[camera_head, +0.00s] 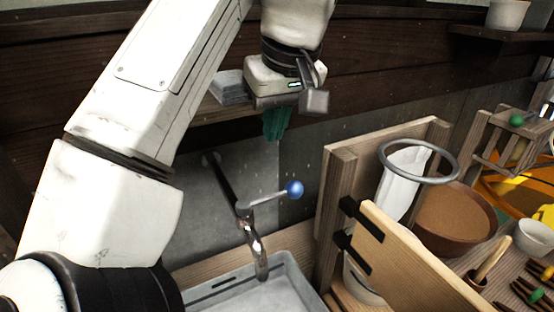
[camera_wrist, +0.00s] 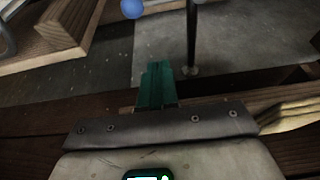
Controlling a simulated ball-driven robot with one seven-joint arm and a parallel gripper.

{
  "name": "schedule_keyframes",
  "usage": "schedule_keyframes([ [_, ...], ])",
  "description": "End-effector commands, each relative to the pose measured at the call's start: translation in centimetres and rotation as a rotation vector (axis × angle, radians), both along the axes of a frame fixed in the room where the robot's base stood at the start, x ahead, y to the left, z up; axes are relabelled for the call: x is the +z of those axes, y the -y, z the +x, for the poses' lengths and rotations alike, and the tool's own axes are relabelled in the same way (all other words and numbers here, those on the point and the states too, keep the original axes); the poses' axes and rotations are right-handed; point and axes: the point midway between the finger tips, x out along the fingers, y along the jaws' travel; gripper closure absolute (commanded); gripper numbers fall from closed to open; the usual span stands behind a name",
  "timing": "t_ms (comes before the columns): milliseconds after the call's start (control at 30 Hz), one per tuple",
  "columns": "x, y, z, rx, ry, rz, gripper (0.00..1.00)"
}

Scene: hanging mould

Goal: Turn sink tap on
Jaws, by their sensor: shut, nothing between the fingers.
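The sink tap (camera_head: 225,180) is a dark pipe from the wall with a shiny spout (camera_head: 258,252) bent down over the sink (camera_head: 295,280). Its lever (camera_head: 268,197) points right and ends in a blue ball (camera_head: 294,188). In the wrist view the blue ball (camera_wrist: 131,8) is at the top edge, left of the dark tap pipe (camera_wrist: 192,40). My gripper (camera_head: 275,135) has teal fingers pointing down, above the tap and apart from it. In the wrist view my gripper (camera_wrist: 155,70) is shut and empty. No water stream is visible.
A wooden wall shelf (camera_head: 212,110) with a grey folded stack (camera_head: 230,85) is close by my gripper. Right of the sink stand a wooden frame (camera_head: 350,160), a metal ring with a white bag (camera_head: 402,170) and a brown bowl (camera_head: 455,225). Space around the lever looks clear.

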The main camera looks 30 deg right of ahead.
Motion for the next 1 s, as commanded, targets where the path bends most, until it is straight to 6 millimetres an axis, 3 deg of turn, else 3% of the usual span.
schedule_keyframes([
  [167, -2.0, 0.1, 0.6, -0.002, -0.004, -0.003, 1.00],
  [567, -9.1, 0.0, 3.3, 0.001, -0.004, 0.000, 1.00],
  [800, -9.6, 0.0, 0.4, -0.001, 0.000, 0.001, 1.00],
  [1000, -9.9, 0.0, -0.6, -0.001, 0.000, -0.001, 1.00],
])
